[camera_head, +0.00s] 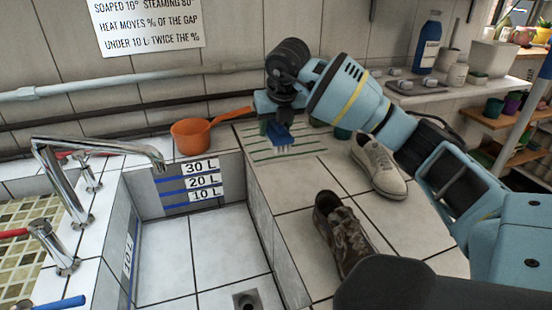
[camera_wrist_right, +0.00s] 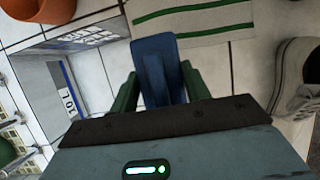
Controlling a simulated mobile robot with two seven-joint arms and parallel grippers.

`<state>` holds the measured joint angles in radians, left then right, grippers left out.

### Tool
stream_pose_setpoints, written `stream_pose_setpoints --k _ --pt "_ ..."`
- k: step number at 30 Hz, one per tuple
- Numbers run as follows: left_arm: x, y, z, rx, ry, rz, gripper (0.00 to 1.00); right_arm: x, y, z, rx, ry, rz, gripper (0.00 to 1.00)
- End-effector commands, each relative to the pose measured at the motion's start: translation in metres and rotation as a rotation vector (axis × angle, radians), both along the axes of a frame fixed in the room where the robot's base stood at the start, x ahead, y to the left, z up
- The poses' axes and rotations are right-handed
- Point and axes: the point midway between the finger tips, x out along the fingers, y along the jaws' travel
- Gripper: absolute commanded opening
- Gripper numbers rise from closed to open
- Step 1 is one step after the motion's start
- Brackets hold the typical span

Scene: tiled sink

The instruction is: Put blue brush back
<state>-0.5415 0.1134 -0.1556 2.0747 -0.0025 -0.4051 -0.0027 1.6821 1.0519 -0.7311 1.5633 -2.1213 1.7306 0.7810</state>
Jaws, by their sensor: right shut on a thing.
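The blue brush (camera_head: 279,134) is held by my right gripper (camera_head: 271,119), bristles pointing down, above the striped towel (camera_head: 288,154) on the tiled ledge. In the right wrist view the blue brush (camera_wrist_right: 155,68) sits between the green fingers of the right gripper (camera_wrist_right: 158,78), which is shut on it. The towel (camera_wrist_right: 205,18) lies beyond it, white with green stripes. I cannot tell the exact gap between bristles and towel. My left gripper is not in view.
An orange dipper (camera_head: 192,136) stands left of the towel. The tiled basin (camera_head: 205,250) opens to the left, with a metal faucet (camera_head: 95,147). Bare tiles lie between towel and shoes.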

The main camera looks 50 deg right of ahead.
Motion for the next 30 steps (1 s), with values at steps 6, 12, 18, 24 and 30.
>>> stream_pose_setpoints --k 6,12,18,24,30 --pt "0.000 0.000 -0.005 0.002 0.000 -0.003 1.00 -0.001 -0.001 -0.041 -0.001 0.005 0.002 0.22" --pt "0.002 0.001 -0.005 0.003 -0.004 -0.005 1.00 0.000 0.000 -0.056 -0.001 0.002 0.002 0.22" --pt "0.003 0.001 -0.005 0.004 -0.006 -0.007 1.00 0.000 0.000 -0.060 -0.001 0.002 0.002 0.22" --pt "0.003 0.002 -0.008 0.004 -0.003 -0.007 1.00 -0.001 0.000 -0.085 -0.002 0.004 0.003 0.22" --pt "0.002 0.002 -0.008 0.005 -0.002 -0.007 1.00 0.000 0.000 -0.094 -0.001 0.001 0.003 0.22"
